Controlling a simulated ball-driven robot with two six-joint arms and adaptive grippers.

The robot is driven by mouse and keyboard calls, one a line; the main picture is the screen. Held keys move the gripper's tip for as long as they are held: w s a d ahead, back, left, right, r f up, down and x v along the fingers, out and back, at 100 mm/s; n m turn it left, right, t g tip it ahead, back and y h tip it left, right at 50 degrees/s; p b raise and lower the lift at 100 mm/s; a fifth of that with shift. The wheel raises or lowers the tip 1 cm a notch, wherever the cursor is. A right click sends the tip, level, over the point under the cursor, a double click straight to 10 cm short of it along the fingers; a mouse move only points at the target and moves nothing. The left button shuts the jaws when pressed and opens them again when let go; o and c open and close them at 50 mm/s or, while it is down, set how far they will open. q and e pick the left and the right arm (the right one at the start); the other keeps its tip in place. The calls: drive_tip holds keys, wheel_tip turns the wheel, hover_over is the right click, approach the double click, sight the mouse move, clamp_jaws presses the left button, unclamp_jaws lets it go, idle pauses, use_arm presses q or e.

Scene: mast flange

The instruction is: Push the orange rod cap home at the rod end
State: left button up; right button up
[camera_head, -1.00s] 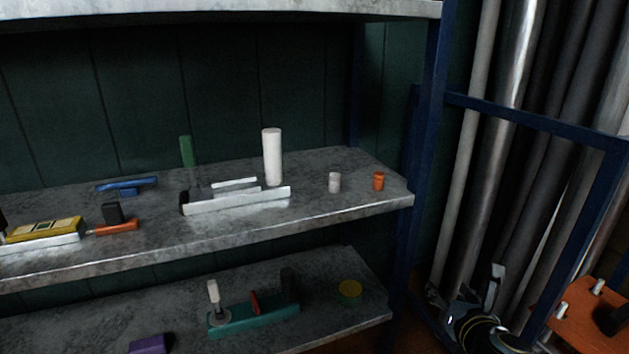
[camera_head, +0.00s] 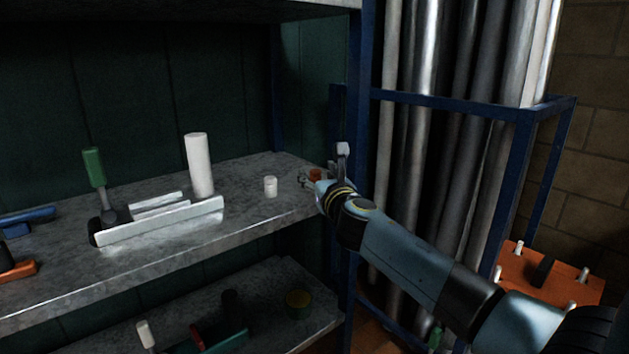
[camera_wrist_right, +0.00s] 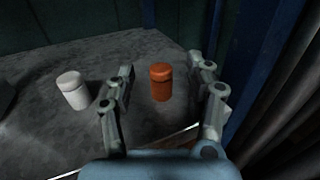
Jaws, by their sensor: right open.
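The orange rod cap (camera_wrist_right: 161,83) stands upright on the shelf in the right wrist view, near the shelf's right end. In the head view the cap (camera_head: 316,174) is partly hidden by my right gripper (camera_head: 324,172). My right gripper also shows in the wrist view (camera_wrist_right: 165,85); its two fingers are open, one on each side of the cap, with visible gaps to it. I cannot tell how far the fingertips reach past the cap. No rod end can be made out for certain. My left gripper is not in view.
A small white cap (camera_head: 270,186) stands left of the orange one, also outside my left finger in the wrist view (camera_wrist_right: 73,90). A tall white cylinder (camera_head: 200,164) and a metal fixture (camera_head: 160,219) are further left. A blue post (camera_head: 361,110) and grey pipes (camera_head: 450,130) stand close on the right.

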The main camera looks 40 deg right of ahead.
drive_tip(key=shift+x, duration=1.2)
drive_tip(key=shift+w+d, duration=0.1)
drive_tip(key=shift+w, duration=0.05)
use_arm(q)
drive_tip(key=shift+w+d+r, duration=0.15)
drive_tip(key=shift+w, duration=0.4)
drive_tip(key=shift+w+d+r, duration=0.1)
drive_tip(key=shift+w, duration=0.45)
use_arm(e)
clamp_jaws()
